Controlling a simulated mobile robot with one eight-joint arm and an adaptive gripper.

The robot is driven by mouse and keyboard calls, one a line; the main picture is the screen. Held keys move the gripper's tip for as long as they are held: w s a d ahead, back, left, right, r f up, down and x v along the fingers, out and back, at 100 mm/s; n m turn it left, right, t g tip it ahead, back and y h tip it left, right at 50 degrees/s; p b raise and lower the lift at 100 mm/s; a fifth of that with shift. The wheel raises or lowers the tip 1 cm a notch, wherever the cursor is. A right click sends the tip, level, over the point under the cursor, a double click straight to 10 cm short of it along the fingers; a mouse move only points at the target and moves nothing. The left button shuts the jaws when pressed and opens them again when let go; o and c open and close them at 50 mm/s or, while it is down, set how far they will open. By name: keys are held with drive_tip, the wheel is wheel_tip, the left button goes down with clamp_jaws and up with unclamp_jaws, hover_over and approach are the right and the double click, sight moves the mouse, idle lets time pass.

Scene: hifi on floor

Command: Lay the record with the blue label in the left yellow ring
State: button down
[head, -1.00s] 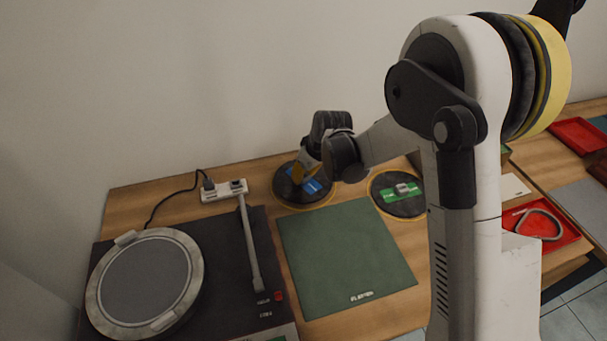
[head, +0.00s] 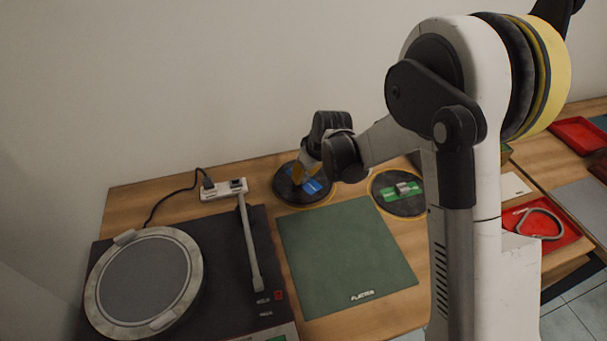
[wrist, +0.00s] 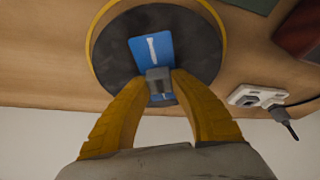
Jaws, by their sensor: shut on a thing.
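The dark record with the blue label (head: 286,187) is at the left yellow ring (head: 303,209), behind the green mat. My gripper (head: 300,178) is over this record. In the wrist view my gripper (wrist: 158,82) has its yellow fingers shut on the grey knob (wrist: 157,76) at the middle of the blue label (wrist: 150,48). Whether the record rests fully on the table I cannot tell.
A record with a green label (head: 402,208) lies in the right ring. A turntable (head: 145,285) stands at left, with a power strip (head: 224,191) behind it. The green mat (head: 345,260) is bare. Red trays (head: 572,232) are at right.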

drive_tip(key=shift+f+b, duration=0.4)
drive_tip(key=shift+f, duration=0.1)
idle(0.3)
drive_tip(key=c, duration=1.1)
unclamp_jaws()
drive_tip(key=shift+c, duration=0.2)
drive_tip(key=w+a+r+p+v, duration=0.1)
drive_tip(key=p+v, duration=0.3)
drive_tip(key=v, duration=1.3)
drive_tip(key=shift+w+r+p, duration=0.25)
drive_tip(key=shift+w+p, duration=0.05)
drive_tip(key=shift+w, duration=0.05)
